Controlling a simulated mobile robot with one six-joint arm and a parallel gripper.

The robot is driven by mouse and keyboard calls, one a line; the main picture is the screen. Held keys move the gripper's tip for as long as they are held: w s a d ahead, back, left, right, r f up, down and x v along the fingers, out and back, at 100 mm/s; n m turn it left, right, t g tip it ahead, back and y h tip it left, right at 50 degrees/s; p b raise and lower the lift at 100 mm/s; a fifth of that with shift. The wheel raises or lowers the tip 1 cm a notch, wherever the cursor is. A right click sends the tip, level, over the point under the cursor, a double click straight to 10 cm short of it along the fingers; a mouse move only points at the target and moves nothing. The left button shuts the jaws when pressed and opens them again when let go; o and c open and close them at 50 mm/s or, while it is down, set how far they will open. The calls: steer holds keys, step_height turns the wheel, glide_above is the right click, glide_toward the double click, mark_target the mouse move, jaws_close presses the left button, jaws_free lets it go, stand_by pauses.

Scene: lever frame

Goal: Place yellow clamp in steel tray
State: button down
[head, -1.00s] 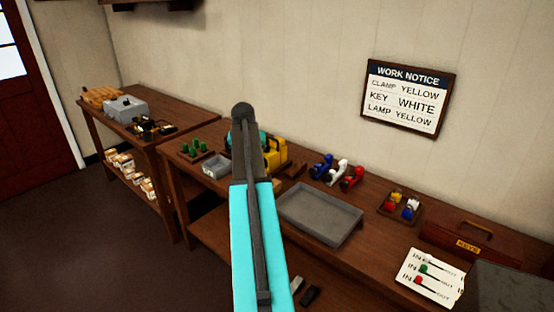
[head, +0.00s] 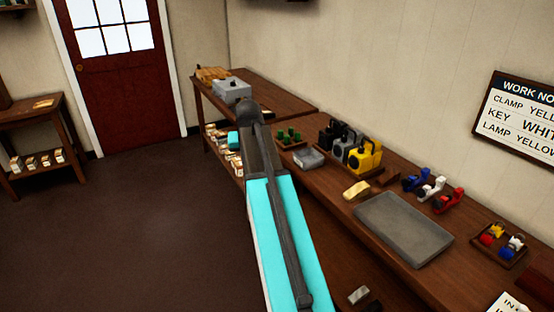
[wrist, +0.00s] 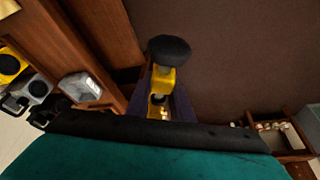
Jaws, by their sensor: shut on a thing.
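The yellow clamp (wrist: 164,80), with a round black knob on top, is between the dark fingers of my gripper (wrist: 160,104) in the wrist view. The gripper is shut on it. Brown floor shows behind the clamp, beside the wooden bench edge. In the head view my own arm hides the clamp and the fingers. The steel tray (head: 403,228) is a shallow grey tray on the bench, right of my arm, and looks empty. It does not show in the wrist view.
Blue (head: 415,180), white (head: 432,188) and red (head: 448,200) clamps stand behind the tray. A yellow lamp (head: 366,159) and darker lamps stand farther left, near a small grey box (head: 309,157). A brass-coloured block (head: 356,190) lies left of the tray. Open floor (head: 130,230) is at left.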

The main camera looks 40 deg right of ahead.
steer(key=w+a+r+n+t+y, duration=0.1)
steer(key=a+n, duration=0.5)
steer(key=a, duration=2.8)
steer(key=shift+r+n+y, duration=0.3)
steer(key=shift+r+y, duration=0.05)
steer(key=shift+y, duration=0.35)
steer(key=shift+w, duration=0.1)
